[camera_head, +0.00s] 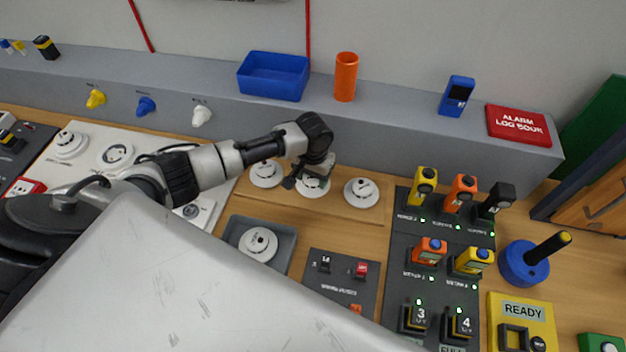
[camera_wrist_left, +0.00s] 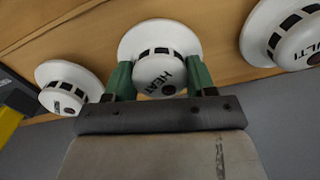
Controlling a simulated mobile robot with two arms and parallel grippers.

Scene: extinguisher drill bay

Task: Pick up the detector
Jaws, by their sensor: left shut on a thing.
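Three white round detectors sit in a row on a wooden strip below the grey ledge. The middle one (camera_head: 313,187) is partly hidden by my left gripper (camera_head: 318,174). In the left wrist view this middle detector (camera_wrist_left: 160,50) is marked HEAT, and the green fingers of my left gripper (camera_wrist_left: 158,80) are shut on its two sides. It looks to be still at its place in the row. Another detector (camera_wrist_left: 67,88) is on the left of that view and one marked MULTI (camera_wrist_left: 290,35) on the right. My right gripper is not in view.
A grey tray (camera_head: 285,268) with a white detector (camera_head: 258,244) stands in front of the row. A blue bin (camera_head: 273,75), an orange cup (camera_head: 346,77) and a blue meter (camera_head: 457,96) are on the ledge. A dark charger panel (camera_head: 455,232) with several devices is at right.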

